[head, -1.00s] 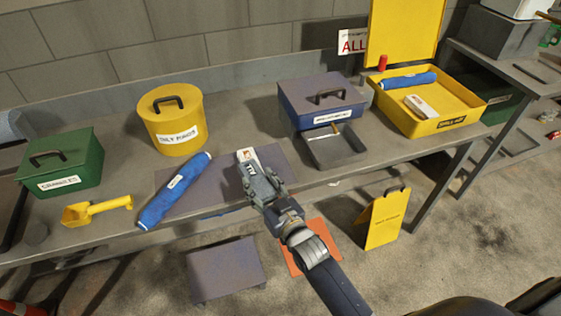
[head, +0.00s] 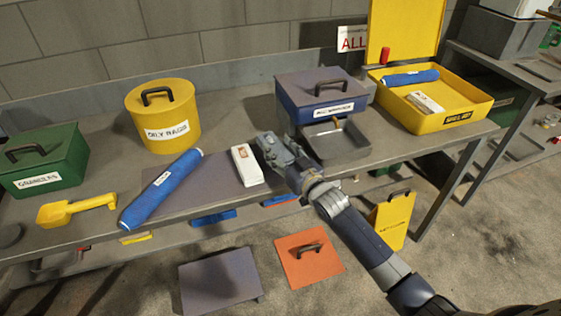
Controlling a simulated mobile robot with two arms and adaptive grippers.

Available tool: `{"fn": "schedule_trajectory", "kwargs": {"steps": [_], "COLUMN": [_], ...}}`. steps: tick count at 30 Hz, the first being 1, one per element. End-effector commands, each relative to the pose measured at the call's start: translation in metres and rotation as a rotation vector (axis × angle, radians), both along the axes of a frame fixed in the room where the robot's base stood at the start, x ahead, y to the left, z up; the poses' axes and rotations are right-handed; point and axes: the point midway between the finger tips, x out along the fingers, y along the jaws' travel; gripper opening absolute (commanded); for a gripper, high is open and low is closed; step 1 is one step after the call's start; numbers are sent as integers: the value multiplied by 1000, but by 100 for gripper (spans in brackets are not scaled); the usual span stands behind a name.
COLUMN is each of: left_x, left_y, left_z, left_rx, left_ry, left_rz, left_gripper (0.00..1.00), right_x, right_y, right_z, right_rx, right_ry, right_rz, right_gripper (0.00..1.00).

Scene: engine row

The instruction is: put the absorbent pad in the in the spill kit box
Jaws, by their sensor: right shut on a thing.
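The absorbent pad (head: 246,168) is a white packet with a small printed label, at the right part of the dark mat on the bench. My right gripper (head: 264,144) is at its right side, shut on it; the finger contact is hard to see. Whether the pad is lifted clear of the mat I cannot tell. The spill kit box (head: 425,124) is yellow, with its lid up, at the right end of the bench. Inside lie a blue roll (head: 410,78) and another white packet (head: 425,103). My left gripper is out of view.
A blue box (head: 320,95) with a grey tray (head: 340,150) stands between my gripper and the spill kit box. A yellow drum (head: 163,118), green box (head: 42,162), yellow scoop (head: 75,209) and blue roll (head: 160,190) occupy the left.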

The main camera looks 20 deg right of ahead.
Motion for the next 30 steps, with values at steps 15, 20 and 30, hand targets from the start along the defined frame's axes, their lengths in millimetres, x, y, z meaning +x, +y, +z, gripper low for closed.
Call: {"fn": "schedule_trajectory", "kwargs": {"steps": [15, 20, 30], "left_x": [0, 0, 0], "left_y": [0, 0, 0], "left_z": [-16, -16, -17], "left_rx": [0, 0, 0], "left_ry": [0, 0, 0], "left_rz": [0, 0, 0], "left_gripper": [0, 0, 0], "right_x": [0, 0, 0], "right_y": [0, 0, 0], "right_z": [-19, -19, -20], "right_rx": [1, 0, 0], "right_ry": [-3, -3, -3], "right_rz": [-1, -1, 0], "right_gripper": [26, 66, 66]}}
